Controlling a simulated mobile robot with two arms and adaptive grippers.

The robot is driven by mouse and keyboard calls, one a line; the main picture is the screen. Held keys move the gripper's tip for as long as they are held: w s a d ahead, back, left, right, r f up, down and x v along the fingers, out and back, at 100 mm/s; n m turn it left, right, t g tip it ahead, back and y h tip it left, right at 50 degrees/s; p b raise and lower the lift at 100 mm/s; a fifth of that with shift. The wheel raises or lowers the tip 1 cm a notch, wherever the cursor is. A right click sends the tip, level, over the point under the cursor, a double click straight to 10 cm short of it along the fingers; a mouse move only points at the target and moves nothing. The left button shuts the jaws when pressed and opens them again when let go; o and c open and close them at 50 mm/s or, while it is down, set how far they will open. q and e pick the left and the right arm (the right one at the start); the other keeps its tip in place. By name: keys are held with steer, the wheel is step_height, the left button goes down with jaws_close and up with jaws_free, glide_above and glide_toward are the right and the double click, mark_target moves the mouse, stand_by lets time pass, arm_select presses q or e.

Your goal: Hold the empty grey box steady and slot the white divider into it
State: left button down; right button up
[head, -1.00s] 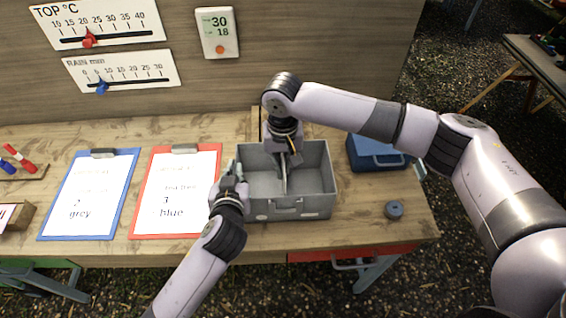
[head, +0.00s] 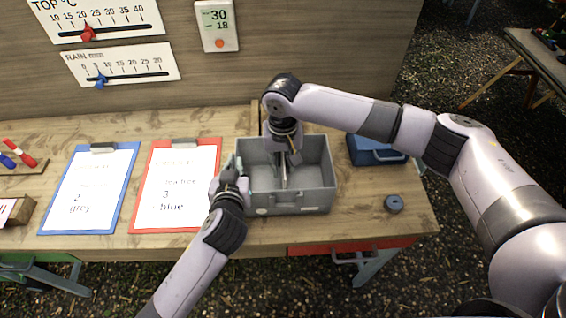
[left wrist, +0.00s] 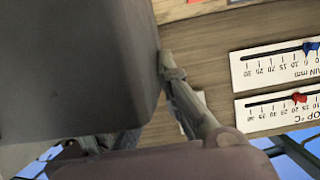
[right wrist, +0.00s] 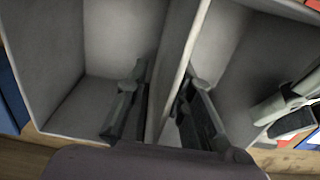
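The grey box (head: 318,202) stands upright on the bench, and it fills much of the right wrist view (right wrist: 45,60). The white divider (right wrist: 188,45) stands inside it, crossing from front to back near the middle; it also shows in the head view (head: 284,176). My right gripper (right wrist: 162,78) is inside the box with its fingers apart on both sides of the divider, a gap showing on one side. My left gripper (head: 238,170) is at the box's left wall, seemingly closed on the rim; the box hides part of its fingers in the left wrist view (left wrist: 145,100).
A blue box (head: 372,152) stands behind and right of the grey box. A small dark blue round thing (head: 393,203) lies near the right edge. Red (head: 150,229) and blue (head: 44,231) clipboards lie to the left. A panel with gauges rises behind the bench.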

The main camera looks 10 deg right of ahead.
steer(key=shift+o, duration=0.4)
step_height(320, 180, up, 12)
stand_by(0.4)
stand_by(0.4)
arm_select(q)
steer(key=c, duration=1.7)
jaws_free()
steer(key=v, duration=1.2)
